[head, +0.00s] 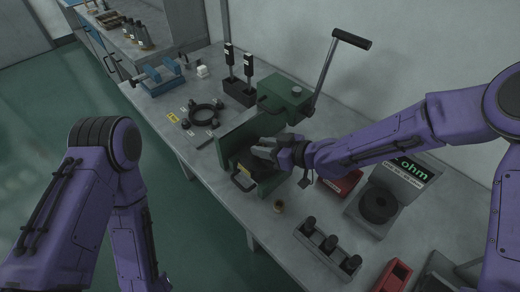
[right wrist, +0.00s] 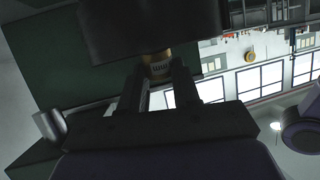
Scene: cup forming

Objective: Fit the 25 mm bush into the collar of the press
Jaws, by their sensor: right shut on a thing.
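The green press (head: 285,95) with its long lever stands on the bench at the centre of the head view. My right gripper (head: 262,150) reaches into the press opening from the right. In the right wrist view my right gripper (right wrist: 160,88) is shut on a tan bush (right wrist: 158,66) with a white marking, its size not fully readable. The bush's upper end meets or sits just beneath a dark round part (right wrist: 150,25) of the press, seemingly the collar. I cannot tell whether it is inside. My left arm shows at left, its gripper out of view.
A small brass-coloured ring (head: 279,206) lies on the bench before the press. A black ring fixture (head: 203,115) lies left.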

